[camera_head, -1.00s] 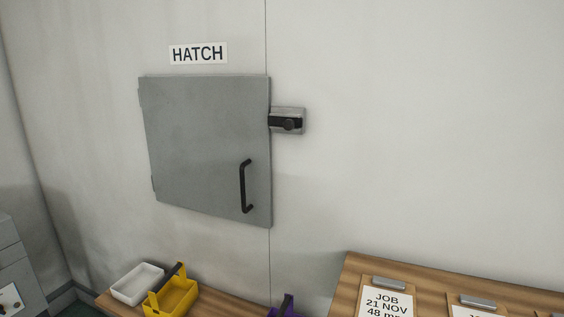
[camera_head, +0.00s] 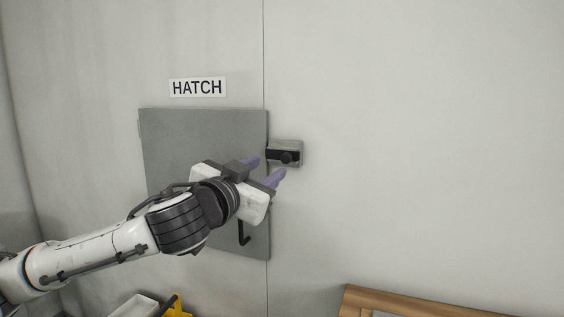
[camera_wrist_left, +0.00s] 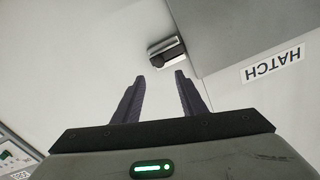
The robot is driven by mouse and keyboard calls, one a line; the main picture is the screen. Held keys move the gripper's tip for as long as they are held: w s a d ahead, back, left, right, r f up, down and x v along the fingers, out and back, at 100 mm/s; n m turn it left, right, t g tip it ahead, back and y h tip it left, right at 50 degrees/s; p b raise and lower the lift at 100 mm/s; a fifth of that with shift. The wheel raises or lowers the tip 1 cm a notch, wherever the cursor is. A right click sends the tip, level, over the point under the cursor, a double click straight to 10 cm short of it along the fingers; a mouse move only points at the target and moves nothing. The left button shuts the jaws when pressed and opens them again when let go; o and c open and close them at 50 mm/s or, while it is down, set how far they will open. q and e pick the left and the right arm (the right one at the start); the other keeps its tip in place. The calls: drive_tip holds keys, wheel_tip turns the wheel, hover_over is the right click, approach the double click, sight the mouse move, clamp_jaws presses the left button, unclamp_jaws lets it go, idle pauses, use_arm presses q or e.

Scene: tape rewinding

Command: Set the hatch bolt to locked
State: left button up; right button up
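The bolt (camera_head: 287,156), a dark knob and bar on a light metal plate (camera_head: 288,144), sits on the wall at the door's right edge. My left gripper (camera_head: 267,170) is in front of the door's right edge, just left of and below the bolt. Its two purple fingers are apart with nothing between them. In the left wrist view the bolt (camera_wrist_left: 165,47) lies beyond the fingertips (camera_wrist_left: 160,78), apart from them. My right gripper is not in view.
The black door handle (camera_head: 244,236) is partly hidden behind my left gripper. A white tray (camera_head: 135,306) and a yellow container (camera_head: 178,309) are at the bottom left. A wooden board edge (camera_head: 400,298) is at the bottom right. The wall right of the bolt is clear.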

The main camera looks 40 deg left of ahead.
sight(285, 158)
use_arm(q)
drive_tip(key=p+x, duration=0.2)
drive_tip(key=x, duration=0.6)
drive_tip(key=shift+w, duration=0.25)
drive_tip(key=shift+w+p, duration=0.3)
drive_tip(key=shift+w, duration=0.2)
drive_tip(key=shift+f, duration=0.1)
clamp_jaws()
